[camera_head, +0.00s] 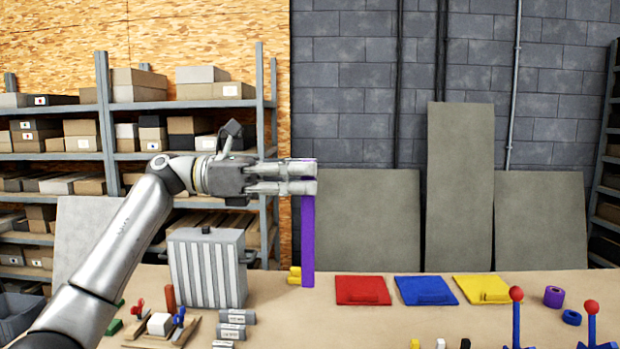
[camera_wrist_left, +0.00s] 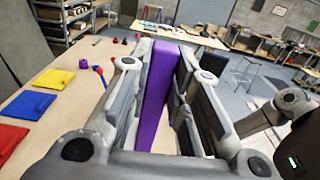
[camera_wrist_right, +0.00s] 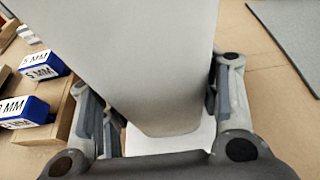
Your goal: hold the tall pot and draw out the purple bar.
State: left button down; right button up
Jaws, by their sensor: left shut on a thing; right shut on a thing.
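The purple bar (camera_head: 308,240) hangs upright from my left gripper (camera_head: 308,178), which is shut on its upper part. In the left wrist view the purple bar (camera_wrist_left: 163,95) shows between the finger pads. In the head view its lower end shows just above or at the tabletop; I cannot tell if it touches. In the right wrist view my right gripper (camera_wrist_right: 160,115) is shut on a smooth pale grey body that narrows to a rounded end, which looks like the tall pot (camera_wrist_right: 150,60). I cannot pick out this pot or my right gripper in the head view.
A ribbed grey box (camera_head: 208,270) stands left of the bar. Red (camera_head: 362,290), blue (camera_head: 425,290) and yellow (camera_head: 487,289) pads lie to the right. Blue blocks marked in MM (camera_wrist_right: 42,66) are near my right gripper.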

pick_arm(q)
jog(key=a, duration=1.2)
dwell(0.5)
jog(key=shift+a, duration=0.1)
pick_arm(e)
jog(key=o, duration=1.1)
jog(key=shift+o, duration=0.2)
jog(key=v, duration=1.2)
jog(key=shift+f, duration=0.1)
